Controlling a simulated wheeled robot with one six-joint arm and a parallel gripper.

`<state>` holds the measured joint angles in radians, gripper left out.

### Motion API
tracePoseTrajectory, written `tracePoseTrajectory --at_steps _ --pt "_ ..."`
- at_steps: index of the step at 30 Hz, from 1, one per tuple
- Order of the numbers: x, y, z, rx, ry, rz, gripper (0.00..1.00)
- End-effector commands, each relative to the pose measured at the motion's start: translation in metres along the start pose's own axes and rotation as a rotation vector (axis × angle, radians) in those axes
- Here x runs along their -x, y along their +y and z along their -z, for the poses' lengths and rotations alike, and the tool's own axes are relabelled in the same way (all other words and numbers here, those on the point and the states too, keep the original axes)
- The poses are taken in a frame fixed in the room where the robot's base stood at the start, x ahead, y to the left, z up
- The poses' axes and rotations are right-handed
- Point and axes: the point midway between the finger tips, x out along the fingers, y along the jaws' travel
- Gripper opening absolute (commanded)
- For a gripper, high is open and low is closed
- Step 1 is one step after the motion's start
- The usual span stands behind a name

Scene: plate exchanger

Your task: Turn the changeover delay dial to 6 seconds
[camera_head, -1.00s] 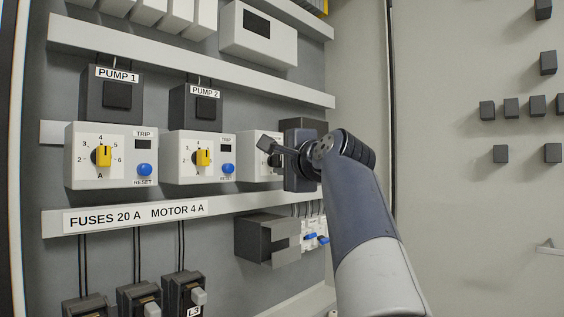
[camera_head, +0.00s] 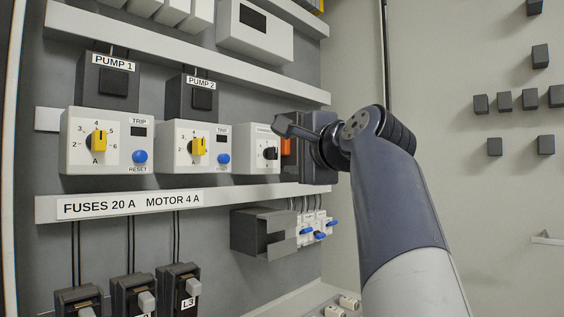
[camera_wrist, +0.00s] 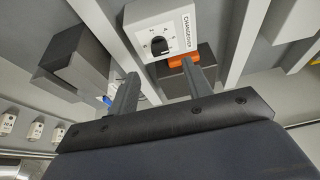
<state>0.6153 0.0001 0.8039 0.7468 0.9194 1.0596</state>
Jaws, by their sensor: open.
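The changeover unit (camera_head: 256,147) is a pale box with a black dial (camera_head: 270,153) at the right end of the row of boxes. In the wrist view the dial (camera_wrist: 160,46) sits on the box face marked CHANGEOVER (camera_wrist: 181,28). Its scale is too small to read, so its setting cannot be told. My gripper (camera_head: 282,124) is open and empty, in front of and slightly above the dial in the head view. In the wrist view its two fingers (camera_wrist: 159,72) are spread below the dial, apart from it.
An orange part (camera_head: 286,147) is beside the changeover unit. Two trip relays with yellow dials, Pump 1 (camera_head: 98,141) and Pump 2 (camera_head: 199,147), stand to the left. A grey box (camera_head: 258,232) and blue-levered switches (camera_head: 320,235) are below. A rail (camera_head: 240,195) runs beneath the units.

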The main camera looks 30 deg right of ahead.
Motion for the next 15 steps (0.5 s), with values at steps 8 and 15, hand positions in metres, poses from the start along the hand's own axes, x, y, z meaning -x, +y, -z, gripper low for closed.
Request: tracePoseTrajectory --at_steps 8,15 --pt "0.032 0.001 0.000 0.000 0.002 -0.001 0.47" --pt "0.035 0.000 0.000 0.000 -0.001 -0.001 0.47"
